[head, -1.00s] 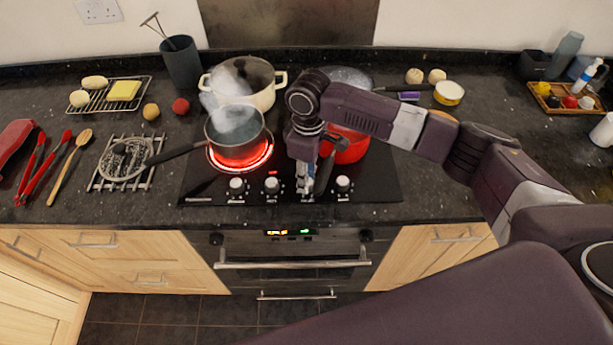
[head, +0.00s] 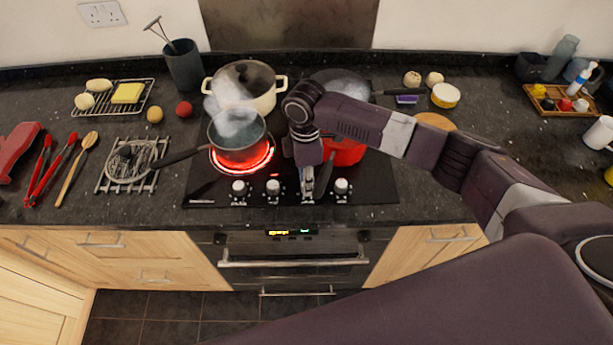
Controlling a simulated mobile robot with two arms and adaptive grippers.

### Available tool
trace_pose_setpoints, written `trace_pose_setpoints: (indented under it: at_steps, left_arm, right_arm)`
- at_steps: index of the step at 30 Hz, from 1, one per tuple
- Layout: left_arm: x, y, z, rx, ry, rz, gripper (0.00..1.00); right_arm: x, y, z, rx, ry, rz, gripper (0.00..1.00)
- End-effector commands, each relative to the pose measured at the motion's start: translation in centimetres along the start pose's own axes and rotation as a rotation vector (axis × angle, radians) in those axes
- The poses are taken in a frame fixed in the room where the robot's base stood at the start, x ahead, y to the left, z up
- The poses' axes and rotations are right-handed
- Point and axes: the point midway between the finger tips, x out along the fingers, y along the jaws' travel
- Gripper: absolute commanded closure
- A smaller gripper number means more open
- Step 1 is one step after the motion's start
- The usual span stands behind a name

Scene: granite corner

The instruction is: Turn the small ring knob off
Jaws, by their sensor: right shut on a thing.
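The black glass hob (head: 375,192) has a row of knobs along its front edge. The far left knob (head: 239,187), the second knob (head: 273,188) and the far right knob (head: 342,187) show clearly. My right gripper (head: 308,194) points down at the third knob and is shut on it; the gripper mostly hides that knob. The front left ring (head: 267,162) glows red under a steaming dark saucepan (head: 238,140). A red pot (head: 345,152) stands behind my gripper, partly hidden by my arm. My left gripper is out of view.
A cream lidded pot (head: 262,95) and another steaming pan (head: 340,82) stand at the back of the hob. The saucepan's handle reaches left over a wire rack (head: 150,178). The oven handle (head: 295,263) runs below the counter edge.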

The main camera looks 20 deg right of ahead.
Motion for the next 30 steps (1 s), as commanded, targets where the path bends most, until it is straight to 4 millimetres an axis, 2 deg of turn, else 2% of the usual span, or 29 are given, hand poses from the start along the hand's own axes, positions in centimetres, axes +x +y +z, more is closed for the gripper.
trace_pose_setpoints:
  at_steps: [15,24,30]
  left_arm:
    - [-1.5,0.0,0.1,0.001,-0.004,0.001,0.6]
    - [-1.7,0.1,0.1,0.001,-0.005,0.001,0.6]
    - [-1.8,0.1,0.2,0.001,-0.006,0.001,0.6]
  right_arm:
    - [-0.3,0.1,-0.2,-0.465,-0.02,0.006,1.0]
    - [-0.3,0.0,-0.2,-0.635,-0.028,0.007,1.0]
    - [-0.3,0.0,-0.2,-0.689,-0.03,0.007,1.0]
